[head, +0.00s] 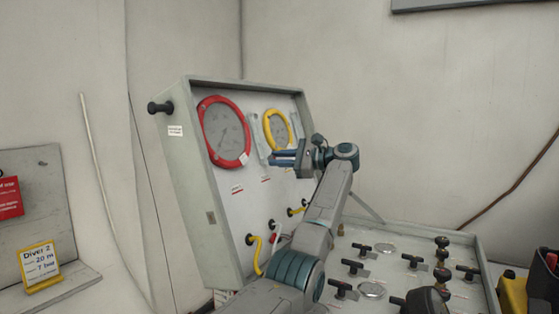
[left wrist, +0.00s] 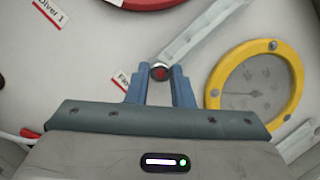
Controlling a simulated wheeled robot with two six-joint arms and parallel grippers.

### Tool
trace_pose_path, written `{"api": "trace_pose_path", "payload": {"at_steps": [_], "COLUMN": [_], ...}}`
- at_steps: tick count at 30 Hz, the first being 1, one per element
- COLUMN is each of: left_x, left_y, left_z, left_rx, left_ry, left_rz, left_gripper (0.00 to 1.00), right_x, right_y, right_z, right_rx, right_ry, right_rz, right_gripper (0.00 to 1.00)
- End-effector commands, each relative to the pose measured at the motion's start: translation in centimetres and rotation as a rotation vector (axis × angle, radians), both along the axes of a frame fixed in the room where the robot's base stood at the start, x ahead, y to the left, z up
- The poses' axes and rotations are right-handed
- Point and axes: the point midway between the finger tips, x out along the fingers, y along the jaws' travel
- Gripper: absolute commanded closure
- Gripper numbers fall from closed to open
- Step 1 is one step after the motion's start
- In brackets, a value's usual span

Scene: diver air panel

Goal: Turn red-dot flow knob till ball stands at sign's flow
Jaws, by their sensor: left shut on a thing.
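In the head view my left gripper (head: 272,158) reaches the panel and hides the knob. A pale flow tube (left wrist: 203,28) runs away from the knob in the wrist view; I cannot make out the ball. The yellow-framed sign (head: 41,265) at the left reads "Diver 2" and "20 m", with a smaller line starting with 7. My right gripper is not in view.
A red-rimmed gauge (head: 224,132) and a yellow-rimmed gauge (head: 279,130) are on the upright panel (head: 200,225). Yellow hoses (head: 256,252) hang below. Several black valve handles stand on the lower panel (head: 330,303) at the right. A red tag hangs at far left.

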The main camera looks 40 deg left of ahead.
Motion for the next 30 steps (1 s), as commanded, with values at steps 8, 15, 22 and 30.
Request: {"api": "trace_pose_path", "payload": {"at_steps": [8,15,22,30], "left_x": [0.0,0.2,1.9,3.9], "left_y": [0.0,-0.4,-4.0,-8.4], "left_z": [0.1,0.0,0.2,0.7], "left_rx": [0.001,0.000,-0.002,0.000], "left_ry": [0.000,0.000,0.001,0.001], "left_rz": [-0.001,-0.001,-0.005,-0.001], "left_gripper": [0.58,0.58,0.58,0.58], "right_x": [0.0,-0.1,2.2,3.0], "right_y": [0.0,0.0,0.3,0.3], "right_z": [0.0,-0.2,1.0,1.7], "right_rx": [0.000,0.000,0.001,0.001], "right_ry": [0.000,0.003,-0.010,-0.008], "right_rz": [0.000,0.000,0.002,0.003], "right_gripper": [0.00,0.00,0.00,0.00]}}
